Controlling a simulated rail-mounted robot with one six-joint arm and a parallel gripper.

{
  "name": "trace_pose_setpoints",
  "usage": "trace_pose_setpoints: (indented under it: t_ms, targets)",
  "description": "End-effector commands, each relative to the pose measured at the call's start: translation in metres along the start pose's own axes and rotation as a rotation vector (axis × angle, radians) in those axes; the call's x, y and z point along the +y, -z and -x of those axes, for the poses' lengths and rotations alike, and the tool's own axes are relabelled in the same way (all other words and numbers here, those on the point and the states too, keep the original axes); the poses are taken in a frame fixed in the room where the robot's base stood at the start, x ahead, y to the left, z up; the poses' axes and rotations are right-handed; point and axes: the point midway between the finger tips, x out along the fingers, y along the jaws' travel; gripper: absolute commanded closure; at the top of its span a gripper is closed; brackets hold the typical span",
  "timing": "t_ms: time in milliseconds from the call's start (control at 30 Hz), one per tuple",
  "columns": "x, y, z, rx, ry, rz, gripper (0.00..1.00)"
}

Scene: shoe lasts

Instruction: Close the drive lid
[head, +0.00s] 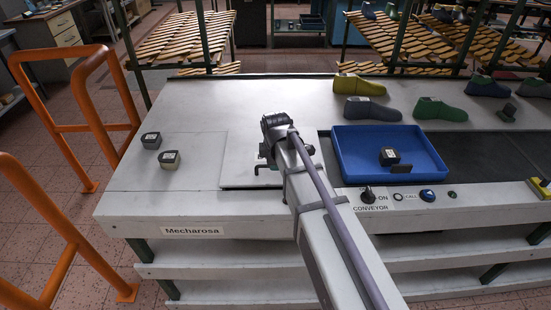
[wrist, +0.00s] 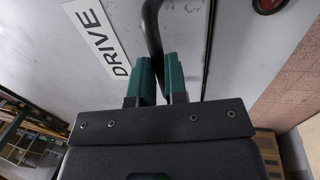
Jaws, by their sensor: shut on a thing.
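My gripper (wrist: 160,68) has green fingers shut on a dark curved handle (wrist: 152,22) in the wrist view. The handle stands out from a grey panel, the drive lid (wrist: 190,45), beside a white label (wrist: 97,32) reading DRIVE. In the head view my gripper (head: 264,160) is over the left half of the bench, partly hidden by my arm. A pale square panel (head: 238,180) lies around and below it there. I cannot tell from these views how far the lid stands open.
Two small dark blocks (head: 169,159) sit to the left on the bench (head: 150,205). A blue tray (head: 345,170) with a dark block is to the right. Several coloured shoe lasts (head: 440,110) stand behind it. Orange rails (head: 95,125) are at the left.

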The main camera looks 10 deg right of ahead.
Motion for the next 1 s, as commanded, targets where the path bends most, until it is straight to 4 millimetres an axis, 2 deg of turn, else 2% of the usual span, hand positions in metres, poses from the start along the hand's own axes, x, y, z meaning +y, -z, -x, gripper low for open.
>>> trace_pose_setpoints:
  t_ms: [233, 267, 500, 767, 867, 1000]
  targets:
    - [-0.006, 0.000, -0.001, 0.000, 0.012, 0.000, 1.00]
    - [-0.006, 0.000, -0.001, 0.000, 0.012, 0.000, 0.85]
    - [-0.004, 0.000, -0.001, 0.000, 0.010, 0.000, 0.62]
    - [-0.003, 0.000, 0.001, 0.000, 0.008, 0.000, 0.61]
    - [-0.002, 0.000, 0.011, 0.000, 0.007, 0.000, 0.61]
    - [-0.001, 0.000, 0.039, 0.000, 0.007, 0.000, 0.61]
